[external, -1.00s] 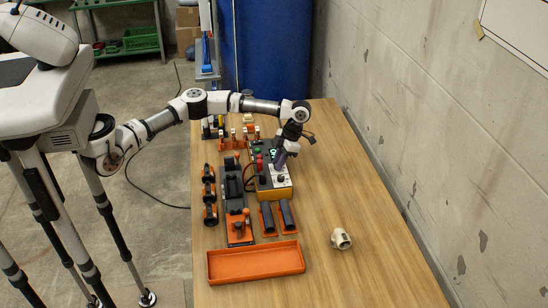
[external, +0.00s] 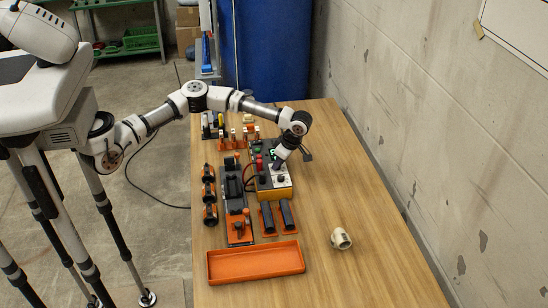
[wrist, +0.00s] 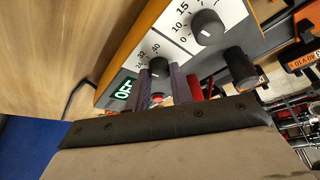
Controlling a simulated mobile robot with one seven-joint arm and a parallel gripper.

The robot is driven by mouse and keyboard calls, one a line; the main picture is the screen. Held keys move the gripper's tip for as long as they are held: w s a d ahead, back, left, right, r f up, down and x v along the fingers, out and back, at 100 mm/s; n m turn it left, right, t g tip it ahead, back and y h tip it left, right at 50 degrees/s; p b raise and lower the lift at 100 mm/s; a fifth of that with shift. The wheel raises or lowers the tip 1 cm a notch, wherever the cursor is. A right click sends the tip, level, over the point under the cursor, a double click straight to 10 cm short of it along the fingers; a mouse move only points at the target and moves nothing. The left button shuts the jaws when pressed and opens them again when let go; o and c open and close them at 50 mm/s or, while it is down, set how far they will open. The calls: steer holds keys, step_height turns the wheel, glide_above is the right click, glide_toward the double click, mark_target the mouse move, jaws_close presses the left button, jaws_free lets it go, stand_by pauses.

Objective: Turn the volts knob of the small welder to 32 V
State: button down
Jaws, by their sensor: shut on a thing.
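The small welder (external: 272,193) stands on the table, grey with a yellow-orange base. Its volts knob (wrist: 158,67) is dark and round, with 32 and 40 printed beside it in the wrist view. My gripper (wrist: 161,85) is shut on this knob, one finger on each side. The knob's white mark is partly visible between the fingers; I cannot tell its exact reading. In the external view my gripper (external: 278,164) leans down onto the welder's top and hides the volts knob.
A larger knob (wrist: 208,27) with 0, 10 and 15 sits close to my fingers. Orange holders with dark tubes (external: 287,214) and an orange tray (external: 255,263) lie in front. A pale pipe fitting (external: 341,238) lies to the right, where the table is mostly clear.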

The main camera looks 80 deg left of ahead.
steer(key=shift+r+m, duration=0.1)
steer(key=shift+m, duration=0.5)
steer(key=shift+t, duration=0.3)
steer(key=c, duration=1.2)
jaws_free()
steer(key=shift+c, duration=0.2)
steer(key=b+v, duration=0.2)
steer(key=v, duration=1.1)
steer(key=shift+w+d+r+b, duration=0.2)
steer(key=shift+d+r+b, duration=0.05)
steer(key=shift+d+b, duration=0.1)
